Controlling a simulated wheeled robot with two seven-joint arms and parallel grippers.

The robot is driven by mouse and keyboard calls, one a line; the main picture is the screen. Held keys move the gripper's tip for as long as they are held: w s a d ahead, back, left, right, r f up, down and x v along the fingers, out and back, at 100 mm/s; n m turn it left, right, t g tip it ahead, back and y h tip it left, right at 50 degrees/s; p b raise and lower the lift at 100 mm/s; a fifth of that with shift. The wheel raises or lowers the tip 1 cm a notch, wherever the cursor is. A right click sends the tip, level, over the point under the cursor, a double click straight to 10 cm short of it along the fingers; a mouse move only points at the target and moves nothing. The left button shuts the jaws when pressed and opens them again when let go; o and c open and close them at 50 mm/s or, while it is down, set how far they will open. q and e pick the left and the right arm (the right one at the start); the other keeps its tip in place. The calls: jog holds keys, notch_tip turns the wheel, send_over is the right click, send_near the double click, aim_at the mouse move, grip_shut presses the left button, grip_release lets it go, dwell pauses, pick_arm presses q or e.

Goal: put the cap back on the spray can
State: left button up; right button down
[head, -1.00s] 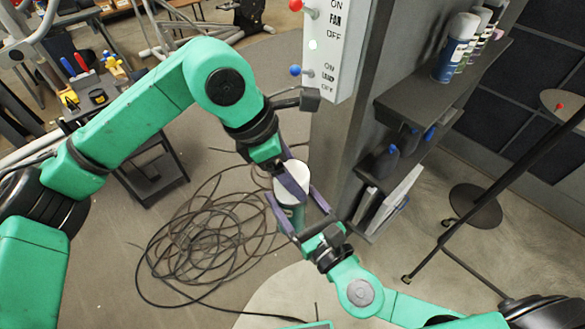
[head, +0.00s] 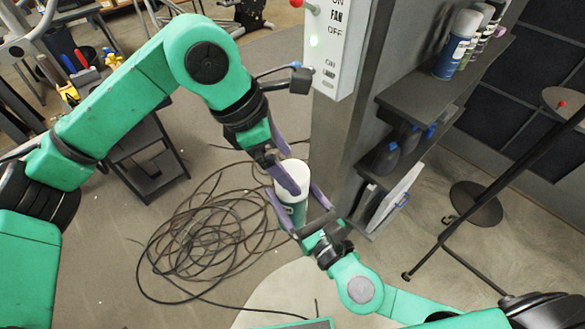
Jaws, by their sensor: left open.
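The spray can (head: 299,213) stands roughly upright between the purple fingers of my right gripper (head: 301,203), which hold it from both sides. Its body looks green, and the lower part is hidden by the gripper. The white cap (head: 296,170) sits at the top of the can; whether it is fully seated cannot be told. My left gripper (head: 289,172) is open at the cap, with one finger crossing in front of it and the other behind it. Whether either finger touches the cap is unclear.
A grey pillar with a switch panel (head: 340,50) stands just behind and right of the grippers. Shelves (head: 425,95) with spray cans and bottles are at the right. A small dark cart (head: 150,160) stands at the left. A coiled cable (head: 205,240) lies on the floor.

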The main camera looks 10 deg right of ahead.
pick_arm(q)
jog(key=v, duration=0.8)
jog(key=shift+r, duration=0.25)
jog(key=shift+a, duration=0.2)
